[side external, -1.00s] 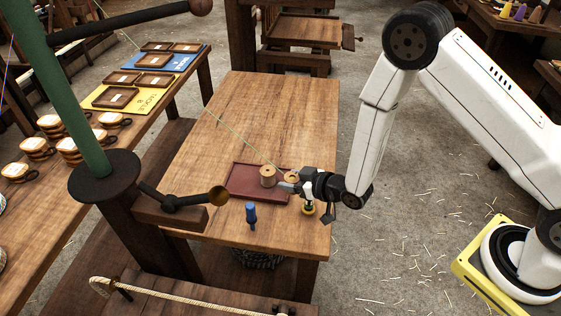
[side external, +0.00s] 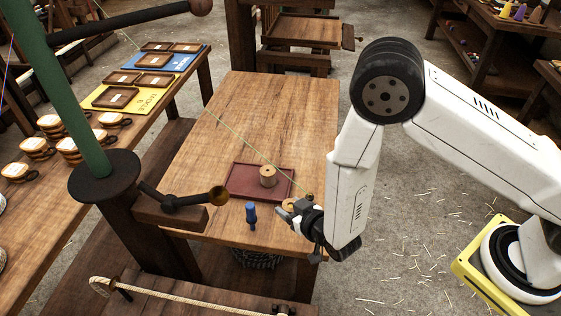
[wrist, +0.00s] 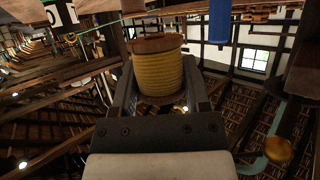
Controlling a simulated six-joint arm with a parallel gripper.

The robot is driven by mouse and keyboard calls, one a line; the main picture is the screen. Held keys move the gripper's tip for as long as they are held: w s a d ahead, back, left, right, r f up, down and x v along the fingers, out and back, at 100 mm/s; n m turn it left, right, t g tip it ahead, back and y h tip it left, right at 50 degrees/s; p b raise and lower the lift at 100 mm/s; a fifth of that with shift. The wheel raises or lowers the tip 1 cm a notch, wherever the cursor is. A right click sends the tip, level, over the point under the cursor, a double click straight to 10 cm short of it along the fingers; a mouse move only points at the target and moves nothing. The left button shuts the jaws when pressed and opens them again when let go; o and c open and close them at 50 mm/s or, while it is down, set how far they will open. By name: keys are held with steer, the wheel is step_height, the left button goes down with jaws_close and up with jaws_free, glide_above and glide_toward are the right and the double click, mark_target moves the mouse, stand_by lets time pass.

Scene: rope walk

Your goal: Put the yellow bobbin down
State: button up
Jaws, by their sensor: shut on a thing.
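The yellow bobbin (wrist: 159,73), wound with yellow thread between wooden flanges, fills the gap between the fingers of my gripper (wrist: 158,98) in the wrist view. In the side view my gripper (side external: 287,210) is shut on it, low near the front right of the table. Only a small tan part of the bobbin (side external: 289,203) shows there. I cannot tell whether it touches the table.
A dark red tray (side external: 243,180) with a wooden spool (side external: 267,176) lies just behind my gripper. A blue upright piece (side external: 251,214) stands to its left. A thin line (side external: 235,135) crosses above the table (side external: 260,110). The table's far half is clear.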

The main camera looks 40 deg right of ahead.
glide_above(290, 234)
steer(key=shift+a+f, duration=0.1)
steer(key=shift+f, duration=2.15)
steer(key=shift+f, duration=1.8)
steer(key=o, duration=1.3)
steer(key=shift+f, duration=0.1)
steer(key=shift+c, duration=0.2)
steer(key=v, duration=1.2)
steer(key=shift+r, duration=0.2)
